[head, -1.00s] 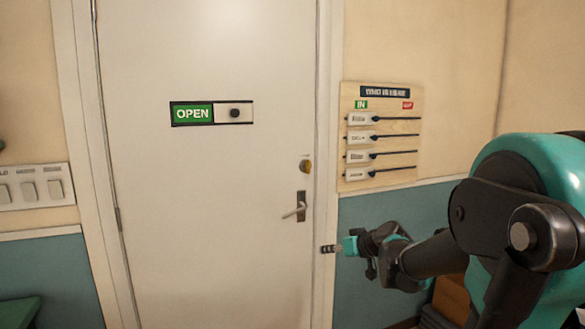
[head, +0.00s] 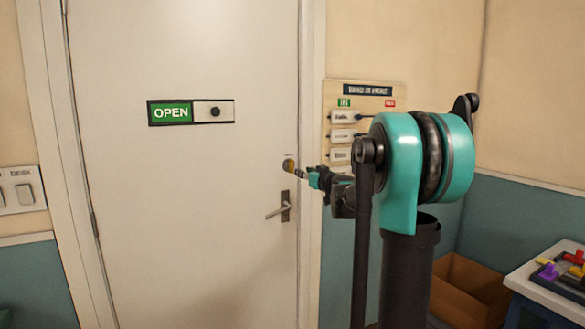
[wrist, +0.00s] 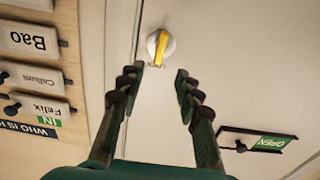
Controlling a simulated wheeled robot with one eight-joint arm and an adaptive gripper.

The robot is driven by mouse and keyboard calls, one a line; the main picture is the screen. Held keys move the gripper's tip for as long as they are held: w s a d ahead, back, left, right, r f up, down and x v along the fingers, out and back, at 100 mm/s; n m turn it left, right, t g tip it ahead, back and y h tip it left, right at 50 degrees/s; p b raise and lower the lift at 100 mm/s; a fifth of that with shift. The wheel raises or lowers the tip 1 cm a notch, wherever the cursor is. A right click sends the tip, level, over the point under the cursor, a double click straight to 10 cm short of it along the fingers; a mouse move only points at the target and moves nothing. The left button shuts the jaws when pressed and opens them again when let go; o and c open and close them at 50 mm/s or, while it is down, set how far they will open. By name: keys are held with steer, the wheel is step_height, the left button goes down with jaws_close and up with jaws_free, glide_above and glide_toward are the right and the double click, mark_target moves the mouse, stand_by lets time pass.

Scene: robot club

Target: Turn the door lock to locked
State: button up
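The door lock (head: 288,164) is a small round turn on the right side of the white door (head: 180,230), above the lever handle (head: 283,210). In the wrist view the lock's yellow thumb-turn (wrist: 161,48) stands nearly upright on a pale round plate. My gripper (wrist: 158,76) is open, with its two fingers spread. The thumb-turn appears just beyond the fingertips, between their lines, and nothing is between the fingers. In the head view my gripper (head: 300,173) is right beside the lock; contact cannot be told.
A sliding sign (head: 191,112) on the door reads OPEN. A wooden name board (head: 345,95) with sliders hangs right of the door frame, partly behind my arm. A cardboard box (head: 470,285) and a table (head: 525,285) with coloured pieces stand at the right.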

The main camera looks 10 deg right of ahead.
mark_target(293, 166)
steer(key=x, duration=1)
steer(key=shift+w, duration=0.2)
steer(key=shift+c, duration=0.2)
jaws_close()
